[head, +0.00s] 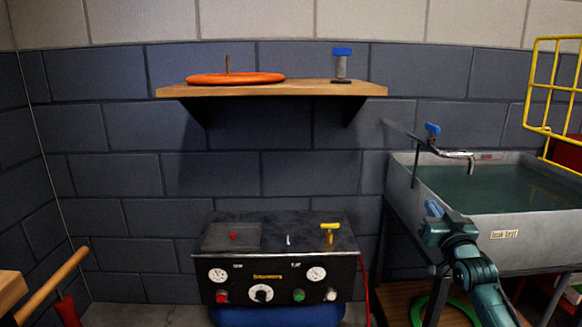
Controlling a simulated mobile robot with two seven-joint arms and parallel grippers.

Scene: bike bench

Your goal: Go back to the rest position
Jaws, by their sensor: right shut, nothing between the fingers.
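My right gripper (434,212) is in the head view at the lower right, in front of the near left corner of the metal sink. It is shut with nothing between its fingers. It points up and to the left, and its arm comes in from the bottom right. My left gripper is not in the head view.
A water-filled sink (403,178) with a tap (455,155) stands at right. A wooden shelf (290,90) holds an orange disc (235,79) and a blue-topped item (341,65). A compressor box (275,278) stands below. A yellow rack (544,85) hangs at upper right.

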